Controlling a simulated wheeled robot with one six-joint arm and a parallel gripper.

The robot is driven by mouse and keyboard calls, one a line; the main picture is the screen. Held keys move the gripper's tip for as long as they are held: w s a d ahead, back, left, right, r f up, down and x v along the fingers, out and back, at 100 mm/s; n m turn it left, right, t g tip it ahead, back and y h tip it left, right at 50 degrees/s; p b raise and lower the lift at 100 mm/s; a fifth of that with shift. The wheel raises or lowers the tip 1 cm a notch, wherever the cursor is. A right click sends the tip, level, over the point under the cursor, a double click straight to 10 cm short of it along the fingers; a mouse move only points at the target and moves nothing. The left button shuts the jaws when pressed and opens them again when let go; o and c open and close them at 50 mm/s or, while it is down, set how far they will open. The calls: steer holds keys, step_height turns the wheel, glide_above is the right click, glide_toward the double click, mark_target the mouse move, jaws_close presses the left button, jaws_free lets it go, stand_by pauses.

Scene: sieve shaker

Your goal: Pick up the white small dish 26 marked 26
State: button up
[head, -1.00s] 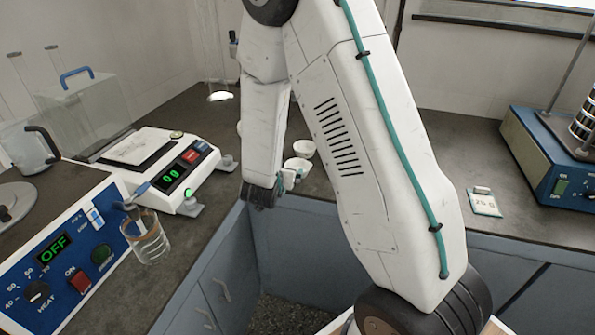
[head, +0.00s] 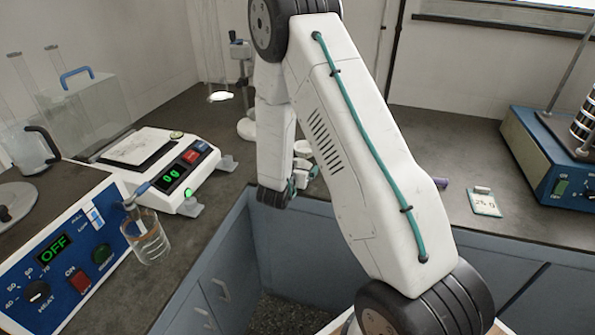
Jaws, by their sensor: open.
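Small white dishes stand on the dark bench behind the wrist of my arm. One dish (head: 302,147) shows beside the forearm, and another (head: 303,164) shows just nearer, close to the fingers. No number can be read on either, so I cannot tell which is dish 26. My gripper (head: 301,181) is at the bench's front edge, small and partly hidden by my own wrist and upper arm. It is open, and no dish is seen between its fingers.
A balance (head: 189,169) and a blue heater panel (head: 62,262) with a glass beaker (head: 148,240) stand at left. At right are a card (head: 484,205), a purple object (head: 441,183) and the blue shaker base (head: 545,150). Bare bench lies between.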

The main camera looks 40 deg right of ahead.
steer(key=c, duration=1)
steer(key=shift+c, duration=0.2)
